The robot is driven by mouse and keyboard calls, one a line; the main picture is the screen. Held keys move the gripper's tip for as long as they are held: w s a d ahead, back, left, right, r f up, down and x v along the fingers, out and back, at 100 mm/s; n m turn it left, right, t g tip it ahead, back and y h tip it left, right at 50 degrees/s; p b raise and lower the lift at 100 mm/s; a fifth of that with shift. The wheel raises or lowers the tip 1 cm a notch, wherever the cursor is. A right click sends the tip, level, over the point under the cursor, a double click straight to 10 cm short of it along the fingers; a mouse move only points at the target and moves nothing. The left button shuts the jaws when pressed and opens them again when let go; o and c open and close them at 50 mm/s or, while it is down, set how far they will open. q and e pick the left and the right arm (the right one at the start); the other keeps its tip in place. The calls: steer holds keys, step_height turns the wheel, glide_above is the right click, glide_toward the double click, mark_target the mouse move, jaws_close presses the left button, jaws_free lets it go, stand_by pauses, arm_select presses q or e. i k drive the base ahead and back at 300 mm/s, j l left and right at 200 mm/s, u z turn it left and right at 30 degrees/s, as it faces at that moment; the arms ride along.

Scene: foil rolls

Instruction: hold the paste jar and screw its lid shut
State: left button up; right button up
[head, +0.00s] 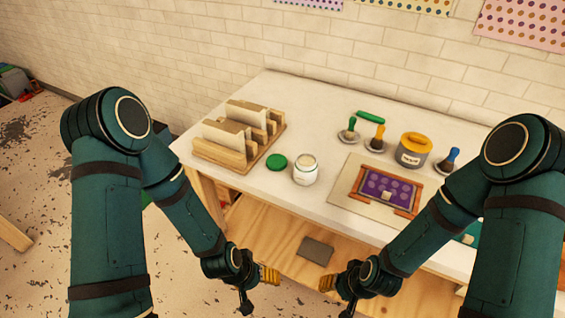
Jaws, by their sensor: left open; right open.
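The paste jar (306,171) stands upright and open on the white table, showing a pale top. A round green lid (277,161) lies on the table just left of the jar, apart from it. My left gripper (262,290) is open and empty, low in front of the table's front edge. My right gripper (336,292) is open and empty, also low in front of the table and to the right of the left one. Both are well below and nearer than the jar. Their fingertips are small and partly hard to make out.
A wooden rack (232,158) with upright boards stands left of the lid. Right of the jar lies a purple framed print (387,190) on a board. Behind it are small brushes, a green bar (371,117) and a yellow-lidded tub (411,151). A lower shelf holds a grey block (316,250).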

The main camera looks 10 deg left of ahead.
mark_target(305, 168)
steer(key=i+j, duration=0.15)
steer(key=j, duration=0.25)
steer(key=i+j, duration=0.1)
steer(key=j, duration=0.25)
steer(key=i+j, duration=0.15)
steer(key=j, duration=0.25)
steer(key=i+j, duration=0.1)
steer(key=j, duration=0.3)
steer(key=i+j, duration=0.15)
steer(key=j, duration=0.25)
steer(key=z, duration=1.75)
